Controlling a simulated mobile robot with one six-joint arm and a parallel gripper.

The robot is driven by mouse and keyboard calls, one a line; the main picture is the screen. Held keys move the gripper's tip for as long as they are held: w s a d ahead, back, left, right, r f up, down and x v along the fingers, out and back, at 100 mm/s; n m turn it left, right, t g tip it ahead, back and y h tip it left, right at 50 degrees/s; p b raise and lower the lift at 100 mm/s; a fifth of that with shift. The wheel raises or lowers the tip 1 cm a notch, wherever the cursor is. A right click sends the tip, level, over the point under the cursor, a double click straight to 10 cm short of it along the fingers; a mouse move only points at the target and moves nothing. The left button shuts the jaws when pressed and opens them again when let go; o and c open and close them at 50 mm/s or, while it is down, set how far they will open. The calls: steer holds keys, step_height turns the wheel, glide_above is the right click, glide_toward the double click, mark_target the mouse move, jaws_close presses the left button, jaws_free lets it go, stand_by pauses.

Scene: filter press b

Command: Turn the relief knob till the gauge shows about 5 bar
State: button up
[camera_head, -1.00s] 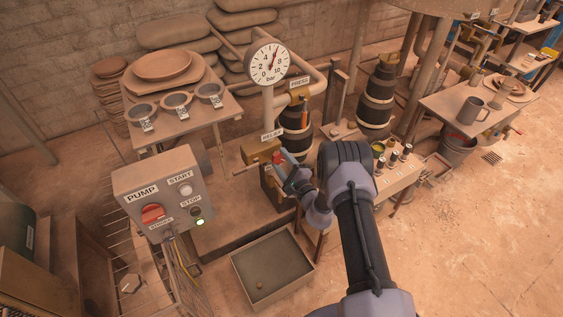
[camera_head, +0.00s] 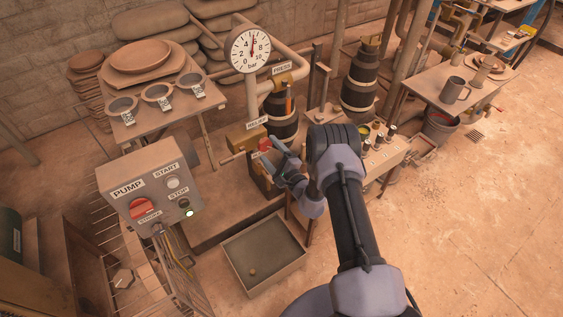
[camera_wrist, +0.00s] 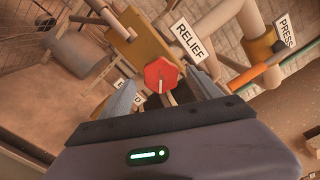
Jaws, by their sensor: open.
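The red relief knob (camera_head: 264,144) sits on a brass-coloured valve block below the RELIEF label (camera_head: 257,122). It also shows in the wrist view (camera_wrist: 160,75), a faceted red cap with a pale mark pointing down. My gripper (camera_head: 274,156) is open beside the knob. In the wrist view its two grey fingers (camera_wrist: 162,92) lie left and right of the knob, with gaps visible; contact is not seen. The white gauge (camera_head: 250,50) has a 0 to 10 bar scale. Its red needle points nearly straight up, between 4 and 6.
The pump box (camera_head: 150,188) with START and STOP buttons stands at the left. A shallow tray (camera_head: 290,275) is on the floor in front. A PRESS label (camera_head: 282,68) marks piping behind the knob. A side table (camera_head: 462,88) stands at the right.

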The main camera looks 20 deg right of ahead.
steer(key=p+v, duration=0.4)
steer(key=v, duration=1.1)
steer(key=shift+s, duration=0.3)
steer(key=shift+d+r, duration=0.1)
